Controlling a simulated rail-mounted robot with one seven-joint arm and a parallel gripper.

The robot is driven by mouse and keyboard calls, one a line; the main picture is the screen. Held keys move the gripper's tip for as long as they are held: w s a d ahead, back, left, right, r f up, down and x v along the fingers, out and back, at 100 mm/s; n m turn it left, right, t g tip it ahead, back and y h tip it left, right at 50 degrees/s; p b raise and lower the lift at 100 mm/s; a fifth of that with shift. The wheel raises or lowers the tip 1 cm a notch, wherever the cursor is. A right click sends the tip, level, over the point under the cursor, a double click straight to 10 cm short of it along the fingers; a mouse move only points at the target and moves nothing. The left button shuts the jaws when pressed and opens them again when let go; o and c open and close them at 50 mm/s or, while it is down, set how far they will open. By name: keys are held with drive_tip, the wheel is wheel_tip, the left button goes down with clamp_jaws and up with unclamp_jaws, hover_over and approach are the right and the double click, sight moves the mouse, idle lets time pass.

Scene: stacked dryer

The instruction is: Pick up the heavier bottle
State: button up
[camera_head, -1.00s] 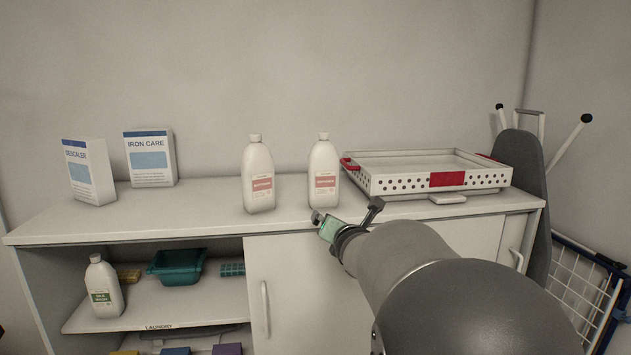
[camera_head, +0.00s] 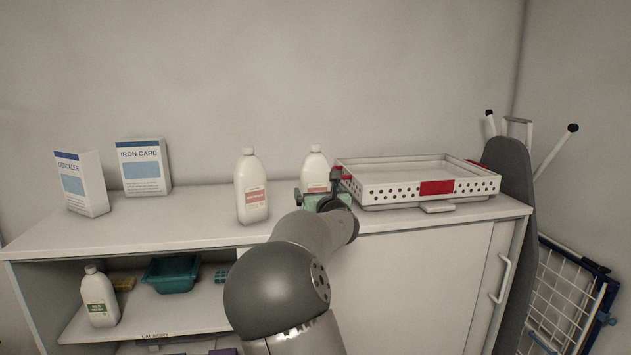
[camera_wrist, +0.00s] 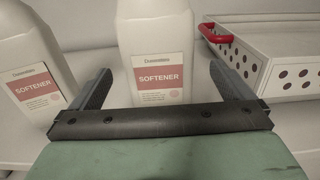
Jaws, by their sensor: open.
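Two white bottles with pink labels stand upright on the cabinet top. The left bottle (camera_head: 251,187) is in clear view; it also shows at the left of the wrist view (camera_wrist: 32,75), labelled "SOFTENER". The right bottle (camera_head: 314,167) is partly hidden behind my gripper (camera_head: 322,193) in the head view. In the wrist view the right bottle (camera_wrist: 158,65) also reads "SOFTENER" and stands between the two fingers of my gripper (camera_wrist: 160,85). The fingers are spread, one on each side of it, with gaps showing. A third white bottle with a green label (camera_head: 99,297) stands on the shelf below.
A white perforated tray with red handles (camera_head: 400,192) stands just right of the right bottle. Two boxes, Descaler (camera_head: 81,184) and Iron Care (camera_head: 143,168), stand at the left. A teal basin (camera_head: 171,274) sits on the shelf. An ironing board (camera_head: 512,165) leans at the right.

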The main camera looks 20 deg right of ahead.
sight(318, 187)
drive_tip(key=p+x, duration=0.1)
drive_tip(key=x, duration=0.1)
drive_tip(key=p+x, duration=0.2)
drive_tip(key=x, duration=0.1)
drive_tip(key=shift+a+r, duration=0.1)
drive_tip(key=shift+r, duration=0.15)
drive_tip(key=shift+w+f, duration=0.2)
drive_tip(key=shift+w, duration=0.15)
drive_tip(key=c, duration=1.5)
drive_tip(key=shift+r, duration=0.2)
drive_tip(key=shift+c, duration=0.6)
